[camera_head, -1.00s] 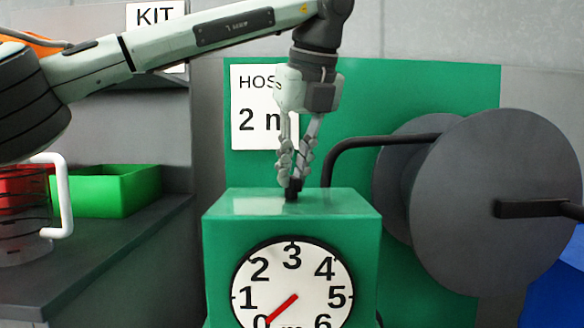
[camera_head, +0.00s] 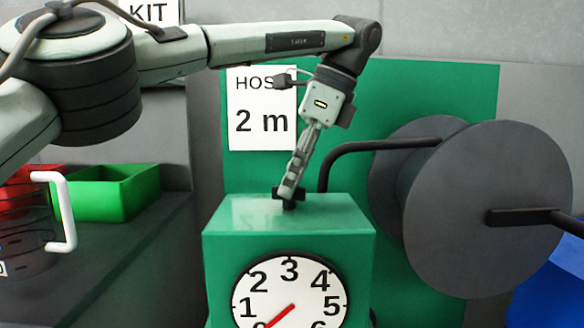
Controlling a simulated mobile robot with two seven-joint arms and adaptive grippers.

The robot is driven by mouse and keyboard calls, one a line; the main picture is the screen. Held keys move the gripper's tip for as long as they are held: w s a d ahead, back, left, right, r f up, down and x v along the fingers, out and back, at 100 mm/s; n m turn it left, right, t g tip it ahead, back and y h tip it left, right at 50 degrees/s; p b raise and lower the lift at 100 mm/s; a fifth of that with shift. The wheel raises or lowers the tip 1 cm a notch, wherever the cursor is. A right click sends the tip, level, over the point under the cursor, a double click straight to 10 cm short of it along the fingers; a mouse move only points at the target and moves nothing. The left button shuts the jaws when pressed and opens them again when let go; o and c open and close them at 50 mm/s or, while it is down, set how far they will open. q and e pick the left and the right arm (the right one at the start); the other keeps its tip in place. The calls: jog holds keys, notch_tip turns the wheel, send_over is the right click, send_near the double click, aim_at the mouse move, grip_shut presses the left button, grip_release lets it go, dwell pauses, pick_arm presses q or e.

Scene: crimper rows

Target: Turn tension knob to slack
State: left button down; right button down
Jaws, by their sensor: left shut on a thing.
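The tension knob (camera_head: 289,204) is a small black part on top of the green box (camera_head: 250,216). My left gripper (camera_head: 289,194) comes down from above, tilted, with its fingers shut on the knob. The fingers hide most of the knob, so its setting cannot be read. A round white dial (camera_head: 290,285) with black numbers is on the front of the box. Its red needle points to the lower left, near 0. My right gripper is not in view.
A large grey reel (camera_head: 490,210) with a dark crank handle stands at the right. A black bent bar (camera_head: 375,146) runs behind the box. A sign (camera_head: 262,110) reads 2 m. A green bin (camera_head: 115,192) and a white-handled jug (camera_head: 62,212) are at the left.

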pick_arm(q)
jog(key=shift+r+n+g, duration=0.1)
jog(key=shift+n+g, duration=0.2)
jog(key=shift+n, duration=0.4)
jog(key=shift+w+n, duration=0.1)
jog(key=shift+n, duration=0.5)
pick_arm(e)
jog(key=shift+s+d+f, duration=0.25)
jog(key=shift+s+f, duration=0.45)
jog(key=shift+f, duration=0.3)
pick_arm(q)
jog(key=shift+g, duration=0.3)
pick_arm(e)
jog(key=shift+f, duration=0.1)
pick_arm(q)
jog(key=c, duration=1.6)
grip_release()
jog(key=shift+o, duration=0.2)
